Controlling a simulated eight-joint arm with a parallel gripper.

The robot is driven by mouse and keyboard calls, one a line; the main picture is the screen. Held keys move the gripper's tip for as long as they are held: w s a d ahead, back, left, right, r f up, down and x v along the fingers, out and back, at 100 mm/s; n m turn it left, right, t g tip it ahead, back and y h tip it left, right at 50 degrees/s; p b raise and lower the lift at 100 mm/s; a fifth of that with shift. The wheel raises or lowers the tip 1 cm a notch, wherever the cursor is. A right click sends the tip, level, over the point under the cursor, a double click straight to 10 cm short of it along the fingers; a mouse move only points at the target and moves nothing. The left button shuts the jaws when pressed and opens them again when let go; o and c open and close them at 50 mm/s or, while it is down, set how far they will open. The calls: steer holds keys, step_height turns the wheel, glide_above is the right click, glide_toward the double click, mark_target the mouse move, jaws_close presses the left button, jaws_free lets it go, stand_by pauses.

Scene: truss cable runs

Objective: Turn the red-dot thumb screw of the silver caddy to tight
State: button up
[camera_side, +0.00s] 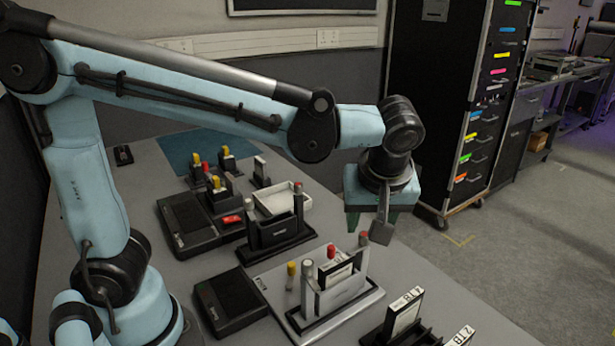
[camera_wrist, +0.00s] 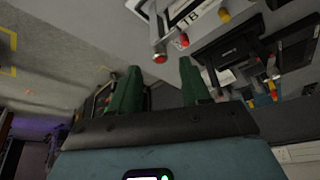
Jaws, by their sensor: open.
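The silver caddy (camera_side: 342,294) stands upright on a pale base plate near the front of the table, holding a white-labelled drive. A post with a red cap (camera_side: 363,240) rises at its back right; I take it as the red-dot thumb screw. Another red top (camera_side: 332,253) and a yellow-capped post (camera_side: 291,268) stand nearby. My gripper (camera_side: 371,222) is above and right of the caddy, open and empty, pointing down. In the wrist view, a red cap (camera_wrist: 160,58) shows just beyond and between the green fingertips. Whether the screw is tight cannot be told.
A black caddy (camera_side: 282,232) stands behind the silver one, with a white tray (camera_side: 284,199) beyond it. A flat black box (camera_side: 230,298) lies at left. A drive in a black holder (camera_side: 403,315) stands at front right, close to the table's edge.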

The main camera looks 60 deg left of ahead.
steer(key=v, duration=0.8)
steer(key=shift+r, duration=0.15)
steer(key=s+a+f+m+t+h, duration=0.3)
steer(key=s+a+f+m+t, duration=0.1)
steer(key=a+f+m, duration=0.6)
steer(key=shift+s+a+f+m+t+h, duration=0.35)
steer(key=shift+a+m, duration=0.25)
steer(key=shift+a, duration=0.3)
